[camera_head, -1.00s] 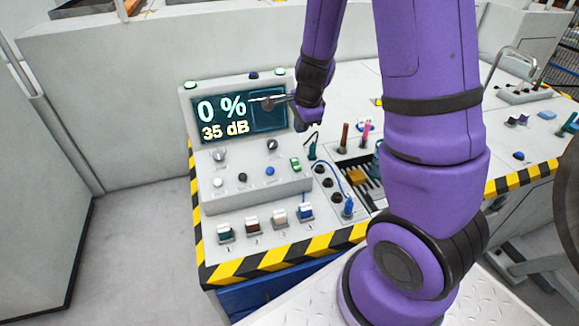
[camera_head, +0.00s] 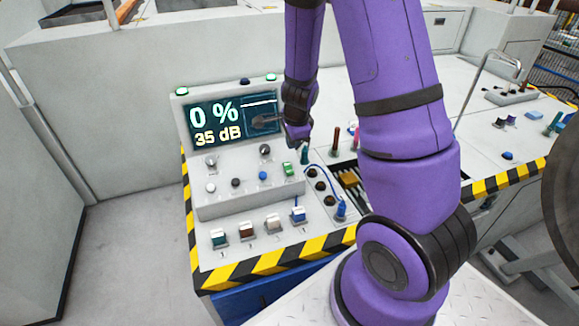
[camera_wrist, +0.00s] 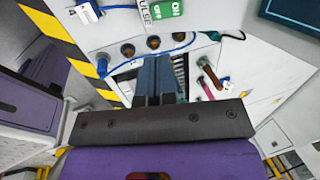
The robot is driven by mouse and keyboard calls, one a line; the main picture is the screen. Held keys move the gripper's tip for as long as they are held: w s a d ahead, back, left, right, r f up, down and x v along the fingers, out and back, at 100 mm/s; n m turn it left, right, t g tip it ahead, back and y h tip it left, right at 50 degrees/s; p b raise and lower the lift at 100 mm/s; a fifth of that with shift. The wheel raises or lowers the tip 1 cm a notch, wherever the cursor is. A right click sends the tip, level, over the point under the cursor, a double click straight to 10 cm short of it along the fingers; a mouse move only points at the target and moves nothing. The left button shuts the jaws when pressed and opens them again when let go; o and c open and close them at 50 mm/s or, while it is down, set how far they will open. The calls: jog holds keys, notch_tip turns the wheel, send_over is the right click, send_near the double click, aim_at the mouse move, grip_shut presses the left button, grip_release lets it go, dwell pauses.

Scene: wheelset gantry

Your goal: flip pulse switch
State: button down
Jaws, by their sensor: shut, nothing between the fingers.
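The pulse switch (camera_head: 289,168) is a small green switch at the right end of the grey control box, below the screen. In the wrist view the green pulse switch (camera_wrist: 163,12) shows at the top edge, with ON and OFF lettering and a PULSE label, partly cut off.
The screen (camera_head: 214,116) reads 0 % and 35 dB. Knobs and buttons lie left of the switch, and numbered rocker switches (camera_head: 273,222) line the front. Black sockets with a blue cable (camera_head: 341,209) and upright coloured probes (camera_head: 335,138) stand close on the right.

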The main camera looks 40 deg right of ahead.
aim_at(288, 166)
jog(key=shift+x, duration=6.2)
jog(key=shift+s+a+f, duration=0.1)
jog(key=shift+s+f, duration=0.05)
jog(key=shift+f, duration=0.15)
jog(key=shift+w+d+r, duration=0.15)
jog(key=shift+w+r, duration=0.05)
jog(key=shift+w, duration=0.25)
jog(key=shift+w+d+r, duration=0.15)
jog(key=shift+w+r, duration=0.05)
jog(key=shift+w, duration=0.2)
jog(key=shift+r, duration=0.1)
jog(key=d+v, duration=0.1)
jog(key=v, duration=1.2)
jog(key=shift+s+a+r, duration=0.2)
jog(key=shift+a+r, duration=0.15)
jog(key=shift+a, duration=0.2)
